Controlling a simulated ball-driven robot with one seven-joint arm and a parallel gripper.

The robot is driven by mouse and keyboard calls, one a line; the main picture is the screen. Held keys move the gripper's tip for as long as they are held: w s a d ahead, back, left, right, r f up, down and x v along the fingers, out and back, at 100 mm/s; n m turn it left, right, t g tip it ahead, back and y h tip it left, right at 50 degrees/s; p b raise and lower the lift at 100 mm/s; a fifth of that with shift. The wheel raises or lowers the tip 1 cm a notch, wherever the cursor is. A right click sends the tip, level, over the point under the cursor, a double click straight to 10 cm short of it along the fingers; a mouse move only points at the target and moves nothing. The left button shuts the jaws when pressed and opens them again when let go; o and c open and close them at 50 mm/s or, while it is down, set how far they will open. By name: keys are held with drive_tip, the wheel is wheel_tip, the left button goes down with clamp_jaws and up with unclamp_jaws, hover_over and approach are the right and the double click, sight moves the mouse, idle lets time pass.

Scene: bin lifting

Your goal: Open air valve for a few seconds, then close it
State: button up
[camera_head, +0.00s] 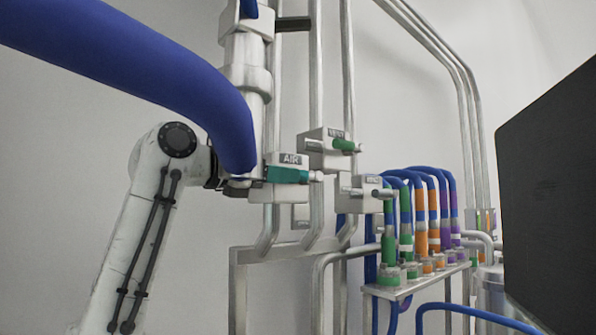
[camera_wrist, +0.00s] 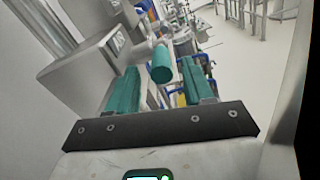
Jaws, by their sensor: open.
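The air valve is a pale box (camera_head: 289,159) labelled AIR on the pipes, left of centre in the head view. It also shows at upper left in the wrist view (camera_wrist: 88,70). Its green cylindrical handle (camera_wrist: 162,68) lies between the two teal fingers of my gripper (camera_wrist: 159,75) in the wrist view, with gaps on both sides. In the head view, my gripper (camera_head: 288,175) is in front of the AIR box, and its teal finger hides most of the handle. The jaws are open around the handle, not closed on it.
Another valve box with a green handle (camera_head: 344,145) is just above right, and a third box (camera_head: 367,193) is below right. Several coloured tubes (camera_head: 420,220) stand in a rack further right. A dark panel (camera_head: 550,190) fills the right edge. Vertical pipes run behind the valves.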

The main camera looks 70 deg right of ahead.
sight(303, 176)
drive_tip(key=shift+p+x, duration=0.65)
drive_tip(key=shift+x, duration=2.05)
drive_tip(key=shift+c, duration=0.2)
clamp_jaws()
